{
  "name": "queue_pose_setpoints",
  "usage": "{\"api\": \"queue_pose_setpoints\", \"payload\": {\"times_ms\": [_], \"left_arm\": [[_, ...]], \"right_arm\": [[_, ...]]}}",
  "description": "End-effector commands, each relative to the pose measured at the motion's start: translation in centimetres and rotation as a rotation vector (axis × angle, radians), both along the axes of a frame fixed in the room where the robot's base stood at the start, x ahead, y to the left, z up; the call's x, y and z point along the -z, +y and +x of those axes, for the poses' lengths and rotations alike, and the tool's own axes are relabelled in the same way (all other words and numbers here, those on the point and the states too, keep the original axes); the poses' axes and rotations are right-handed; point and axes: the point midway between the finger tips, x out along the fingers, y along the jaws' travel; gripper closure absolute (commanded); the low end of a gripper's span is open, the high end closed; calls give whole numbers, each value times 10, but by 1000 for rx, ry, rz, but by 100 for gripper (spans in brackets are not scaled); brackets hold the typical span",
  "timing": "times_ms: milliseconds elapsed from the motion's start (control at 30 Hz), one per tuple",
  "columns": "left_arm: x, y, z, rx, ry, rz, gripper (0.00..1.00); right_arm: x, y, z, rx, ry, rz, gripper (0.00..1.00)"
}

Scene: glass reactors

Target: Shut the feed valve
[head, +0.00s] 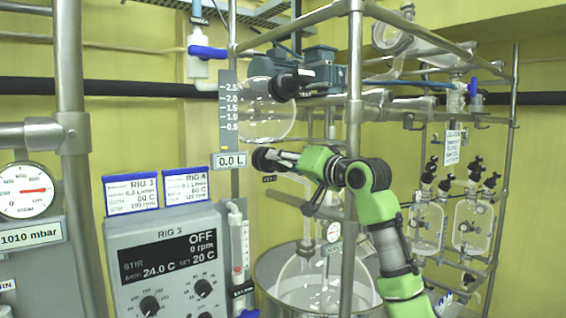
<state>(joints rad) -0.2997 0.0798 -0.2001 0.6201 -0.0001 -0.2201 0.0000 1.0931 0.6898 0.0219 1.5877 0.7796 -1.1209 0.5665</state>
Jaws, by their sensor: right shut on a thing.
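My right gripper (268,159) comes in from the right on the green arm. It is shut on the handle, level with the bottom of the vessel. I cannot tell the angle of the handle. My left gripper is not in view.
The RIG 3 control box (165,262) stands at the front left, showing OFF and 0 rpm. Steel frame posts (354,120) stand close to my arm. A large glass reactor (315,285) is below. A blue-handled valve (207,52) is on the wall at upper left.

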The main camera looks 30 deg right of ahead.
Motion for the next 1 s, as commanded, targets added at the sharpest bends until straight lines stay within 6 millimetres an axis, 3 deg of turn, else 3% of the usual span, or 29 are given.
{"api": "queue_pose_setpoints", "payload": {"times_ms": [1000], "left_arm": [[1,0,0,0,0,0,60]], "right_arm": [[5,1,1,-3,82,967,88]]}}
